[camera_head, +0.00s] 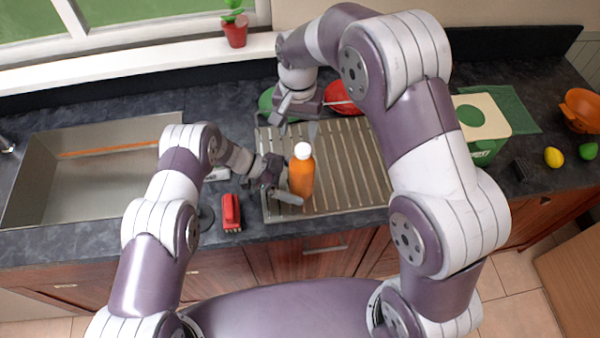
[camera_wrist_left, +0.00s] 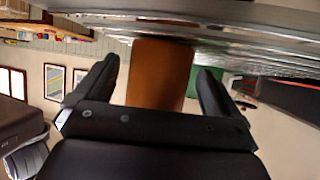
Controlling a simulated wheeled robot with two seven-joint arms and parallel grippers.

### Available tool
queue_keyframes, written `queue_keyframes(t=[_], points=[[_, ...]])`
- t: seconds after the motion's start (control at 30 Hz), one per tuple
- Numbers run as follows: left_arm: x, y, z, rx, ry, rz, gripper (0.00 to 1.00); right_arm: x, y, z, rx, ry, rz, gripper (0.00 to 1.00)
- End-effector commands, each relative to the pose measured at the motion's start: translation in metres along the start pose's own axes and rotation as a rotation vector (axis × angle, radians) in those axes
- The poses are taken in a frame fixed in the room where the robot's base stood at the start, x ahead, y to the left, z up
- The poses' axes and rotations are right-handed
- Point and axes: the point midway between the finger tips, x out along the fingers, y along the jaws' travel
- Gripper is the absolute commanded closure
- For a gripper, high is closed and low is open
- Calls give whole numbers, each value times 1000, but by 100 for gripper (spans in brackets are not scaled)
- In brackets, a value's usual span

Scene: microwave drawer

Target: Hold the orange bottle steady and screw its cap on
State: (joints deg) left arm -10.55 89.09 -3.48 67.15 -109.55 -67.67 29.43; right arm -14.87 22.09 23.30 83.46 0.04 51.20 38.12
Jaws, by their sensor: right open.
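The orange bottle (camera_head: 301,180) stands upright on the ribbed metal drainboard (camera_head: 345,160). A white cap (camera_head: 303,150) sits on its top; how tightly it is fitted cannot be told. My left gripper (camera_head: 285,182) is low at the bottle's left side, with its fingers reaching either side of the body. In the left wrist view, the orange bottle body (camera_wrist_left: 160,75) lies between the two spread fingers (camera_wrist_left: 158,90), with a gap visible beside the left finger. My right gripper (camera_head: 299,119) is open and empty, behind the bottle and apart from the cap.
A red bowl (camera_head: 343,97) and a green dish (camera_head: 266,101) lie behind the drainboard, partly hidden by my right arm. A red toy-like object (camera_head: 231,212) lies to the left. The sink (camera_head: 80,190) is further left. A green-and-cream box (camera_head: 482,118) stands right.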

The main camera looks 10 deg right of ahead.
Motion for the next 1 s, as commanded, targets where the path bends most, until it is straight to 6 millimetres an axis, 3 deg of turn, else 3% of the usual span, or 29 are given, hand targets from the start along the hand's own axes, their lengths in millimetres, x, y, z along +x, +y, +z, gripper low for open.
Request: queue_keyframes(t=[0.33,0.7,0.83,1.0], points=[[-6,-1,0,0,0,-2,1,0,0,0,0,0,0,42],[-95,-1,0,0,-1,-4,1,0,0,0,0,0,0,42],[-114,0,0,1,0,-1,1,0,0,0,0,0,0,42],[-120,0,0,-1,0,0,1,0,0,0,0,0,0,42]])
